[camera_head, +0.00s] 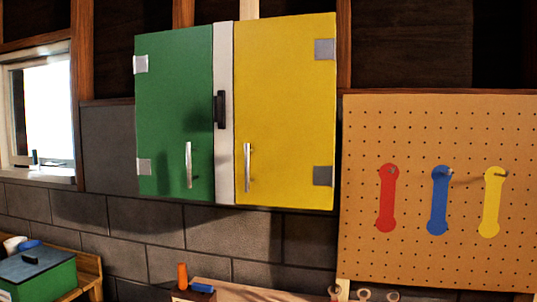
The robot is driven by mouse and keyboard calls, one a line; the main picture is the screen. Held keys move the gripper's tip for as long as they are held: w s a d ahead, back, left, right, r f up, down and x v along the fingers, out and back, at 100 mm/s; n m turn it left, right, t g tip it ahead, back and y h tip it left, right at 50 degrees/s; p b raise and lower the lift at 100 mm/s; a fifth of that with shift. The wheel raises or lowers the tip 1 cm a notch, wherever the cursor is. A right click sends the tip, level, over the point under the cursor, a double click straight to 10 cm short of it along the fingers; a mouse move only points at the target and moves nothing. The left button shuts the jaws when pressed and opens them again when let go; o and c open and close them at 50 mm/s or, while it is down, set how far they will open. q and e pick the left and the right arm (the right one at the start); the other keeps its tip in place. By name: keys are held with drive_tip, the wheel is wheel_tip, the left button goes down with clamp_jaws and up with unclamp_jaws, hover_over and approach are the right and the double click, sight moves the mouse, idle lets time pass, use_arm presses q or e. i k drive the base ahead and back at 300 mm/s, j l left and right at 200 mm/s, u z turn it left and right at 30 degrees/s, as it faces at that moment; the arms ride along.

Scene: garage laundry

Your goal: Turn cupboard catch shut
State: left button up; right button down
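A wall cupboard hangs on the grey block wall, with a green left door (170,120) and a yellow right door (285,120). Both doors look closed. A pale strip (225,60) runs upright between them. The catch, a dark bar (220,110), stands upright on this strip near the green door's edge. Each door has a silver handle low down, one on the green door (188,165) and one on the yellow door (247,167). Neither of my grippers shows in the view.
A pegboard (400,265) with red, blue and yellow shapes hangs at the right. A green box (38,272) sits on a wooden shelf at the lower left. An orange item (182,276) and a blue item (202,288) are on a wooden surface below the cupboard. The space before the doors looks clear.

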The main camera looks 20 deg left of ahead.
sight(219, 104)
drive_tip(key=j, duration=1)
drive_tip(key=i+j, duration=0.1)
drive_tip(key=j, duration=0.85)
